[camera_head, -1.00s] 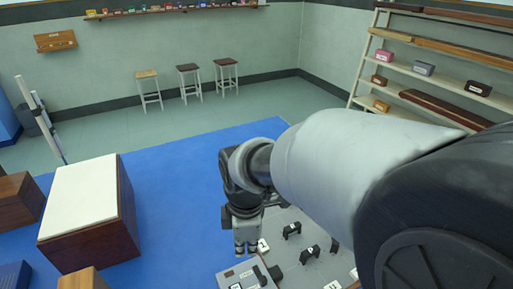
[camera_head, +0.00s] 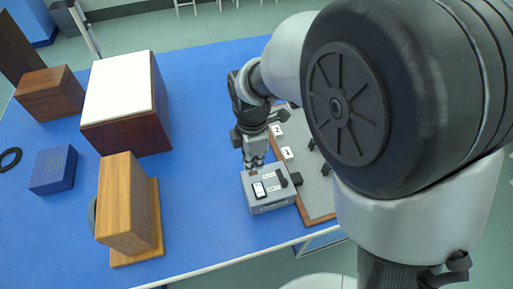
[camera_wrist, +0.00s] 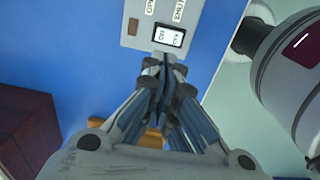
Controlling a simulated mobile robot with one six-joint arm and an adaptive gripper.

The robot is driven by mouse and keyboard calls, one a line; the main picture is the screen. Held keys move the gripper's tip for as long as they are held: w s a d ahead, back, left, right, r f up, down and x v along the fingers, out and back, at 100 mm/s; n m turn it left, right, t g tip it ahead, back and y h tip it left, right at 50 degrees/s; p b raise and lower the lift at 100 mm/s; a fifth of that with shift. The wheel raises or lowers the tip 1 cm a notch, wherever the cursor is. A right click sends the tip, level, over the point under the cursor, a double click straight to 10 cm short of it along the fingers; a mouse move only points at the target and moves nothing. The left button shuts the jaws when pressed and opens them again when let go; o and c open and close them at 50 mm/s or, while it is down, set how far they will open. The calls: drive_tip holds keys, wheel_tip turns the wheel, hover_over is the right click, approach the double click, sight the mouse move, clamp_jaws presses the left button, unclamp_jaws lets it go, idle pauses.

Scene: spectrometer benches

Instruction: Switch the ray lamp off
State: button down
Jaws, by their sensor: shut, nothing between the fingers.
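A grey control box (camera_head: 283,202) stands on the blue table beside a grey board. A black-framed white rocker switch (camera_head: 259,189) is on its top, beside a black lever-like part (camera_head: 281,178). My gripper (camera_head: 256,164) points down at the box's back edge, and its fingers are shut with nothing between them. In the wrist view the switch (camera_wrist: 169,36) lies just beyond the shut fingertips (camera_wrist: 166,62); I cannot tell whether they touch the box. Printed labels are beside the switch, only partly readable. Which thing is the ray lamp itself is not clear from these frames.
A wooden block on a base (camera_head: 127,205), a large white-topped box (camera_head: 120,90), a dark wooden box (camera_head: 50,93) and a small blue box (camera_head: 53,169) stand to the left. Small black parts sit on the grey board (camera_head: 313,190). Blue table (camera_head: 205,215) is clear left of the control box.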

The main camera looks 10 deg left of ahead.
sight(254, 189)
wheel_tip(254, 189, down, 11)
drive_tip(key=b, duration=0.3)
drive_tip(key=shift+r+b, duration=0.1)
drive_tip(key=shift+b, duration=0.3)
drive_tip(key=shift+p, duration=0.6)
drive_tip(key=shift+w+a+f+g, duration=0.1)
drive_tip(key=shift+w+f+g, duration=0.05)
drive_tip(key=shift+f+g, duration=0.15)
drive_tip(key=shift+r, duration=0.1)
drive_tip(key=shift+s+d+r, duration=0.2)
drive_tip(key=shift+s+d, duration=0.25)
drive_tip(key=shift+s, duration=0.25)
drive_tip(key=shift+r+p, duration=0.1)
drive_tip(key=shift+p, duration=0.2)
